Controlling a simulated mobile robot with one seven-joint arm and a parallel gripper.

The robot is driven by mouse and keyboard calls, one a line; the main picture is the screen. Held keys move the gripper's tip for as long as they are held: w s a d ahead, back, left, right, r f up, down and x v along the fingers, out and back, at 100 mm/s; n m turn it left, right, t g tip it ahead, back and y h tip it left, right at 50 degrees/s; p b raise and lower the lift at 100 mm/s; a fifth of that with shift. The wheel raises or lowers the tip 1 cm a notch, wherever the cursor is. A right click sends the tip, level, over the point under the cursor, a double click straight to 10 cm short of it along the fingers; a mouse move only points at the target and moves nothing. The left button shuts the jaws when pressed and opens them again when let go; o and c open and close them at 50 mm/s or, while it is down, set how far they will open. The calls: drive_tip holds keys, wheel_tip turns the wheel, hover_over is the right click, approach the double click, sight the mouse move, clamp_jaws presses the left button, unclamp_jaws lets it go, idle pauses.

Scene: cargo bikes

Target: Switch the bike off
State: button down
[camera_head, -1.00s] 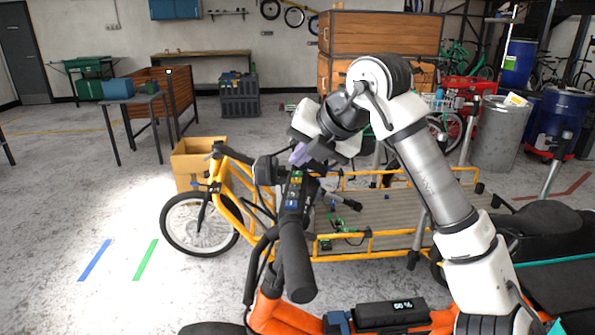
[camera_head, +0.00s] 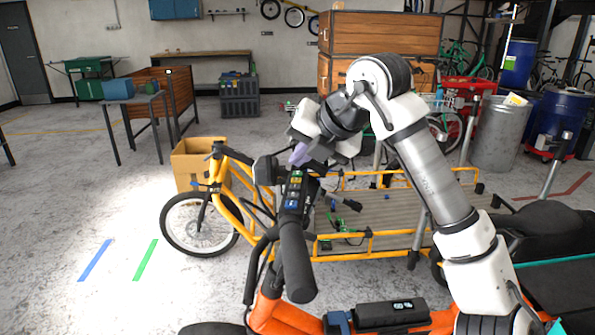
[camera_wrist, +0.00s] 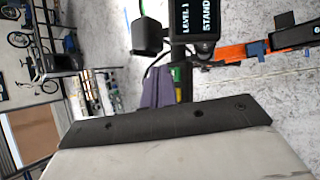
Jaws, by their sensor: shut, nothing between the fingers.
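The orange bike (camera_head: 282,312) stands close in front of me. Its black handlebar grip (camera_head: 296,262) points toward me, with a keypad of coloured buttons (camera_head: 293,190) just beyond the grip. A black box with a small lit display (camera_head: 390,313) sits on the orange frame. In the wrist view the bike's screen (camera_wrist: 195,20) is lit and reads "LEVEL 1" and "STAND", cut by the frame edge. My gripper (camera_head: 300,154) is shut and empty, its purple fingertips just above the keypad's far end. They also show in the wrist view (camera_wrist: 158,88); whether they touch the keypad is unclear.
A yellow cargo bike (camera_head: 228,183) with a long flat bed (camera_head: 385,215) stands just behind. A cardboard box (camera_head: 192,160) is beside its front wheel. Metal and blue barrels (camera_head: 498,135) stand at the right.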

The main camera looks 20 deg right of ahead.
sight(301, 174)
drive_tip(key=shift+f, duration=0.15)
drive_tip(key=shift+f+b, duration=0.3)
drive_tip(key=shift+b, duration=0.15)
drive_tip(key=shift+f, duration=0.15)
idle(0.4)
drive_tip(key=shift+r, duration=0.65)
drive_tip(key=shift+r+p, duration=0.1)
drive_tip(key=shift+p, duration=0.2)
drive_tip(key=shift+w+r+p, duration=0.15)
drive_tip(key=shift+r+p, duration=1.9)
drive_tip(key=shift+r, duration=0.8)
